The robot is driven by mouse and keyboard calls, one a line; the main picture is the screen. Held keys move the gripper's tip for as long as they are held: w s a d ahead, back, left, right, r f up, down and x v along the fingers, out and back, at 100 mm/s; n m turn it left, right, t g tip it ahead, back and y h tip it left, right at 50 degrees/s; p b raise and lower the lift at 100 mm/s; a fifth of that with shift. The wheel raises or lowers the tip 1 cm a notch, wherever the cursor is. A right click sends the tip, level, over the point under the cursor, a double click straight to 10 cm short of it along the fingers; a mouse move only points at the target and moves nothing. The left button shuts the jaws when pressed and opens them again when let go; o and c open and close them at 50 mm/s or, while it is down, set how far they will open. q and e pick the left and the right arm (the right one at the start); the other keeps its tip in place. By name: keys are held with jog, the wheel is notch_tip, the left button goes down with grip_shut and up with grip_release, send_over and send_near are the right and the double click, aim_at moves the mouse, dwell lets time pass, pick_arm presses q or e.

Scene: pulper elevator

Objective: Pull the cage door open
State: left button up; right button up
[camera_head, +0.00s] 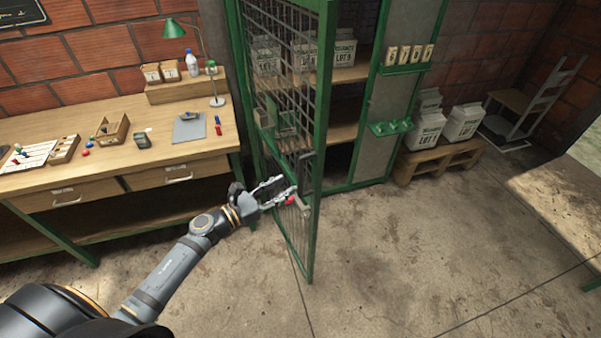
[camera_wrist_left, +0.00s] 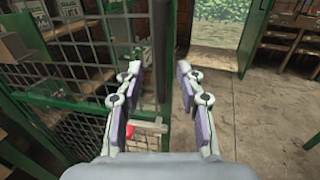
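The cage door (camera_head: 290,110) is a tall green frame with dark wire mesh. It stands swung out from the cage, with shelves showing to the right of its free edge. Its mesh and green bars also fill the left of the left wrist view (camera_wrist_left: 85,73). My left gripper (camera_head: 280,188) is at the lower part of the door, near its free edge. In the wrist view its fingers (camera_wrist_left: 159,85) are apart, with a dark upright bar (camera_wrist_left: 163,45) showing between them. I cannot tell whether they touch it. A red part (camera_wrist_left: 147,128) shows low on the door. My right gripper is out of view.
The concrete floor in front is clear.

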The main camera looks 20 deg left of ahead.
aim_at(300, 177)
pick_arm(q)
jog(key=p+x, duration=0.2)
jog(key=x, duration=0.4)
jog(key=shift+w+d+r, duration=0.15)
jog(key=shift+r, duration=0.05)
jog(key=shift+w+d+f, duration=0.15)
jog(key=shift+w+d, duration=0.1)
jog(key=shift+w, duration=0.05)
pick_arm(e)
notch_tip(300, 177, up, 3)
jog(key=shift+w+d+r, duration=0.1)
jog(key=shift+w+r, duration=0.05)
pick_arm(q)
grip_shut()
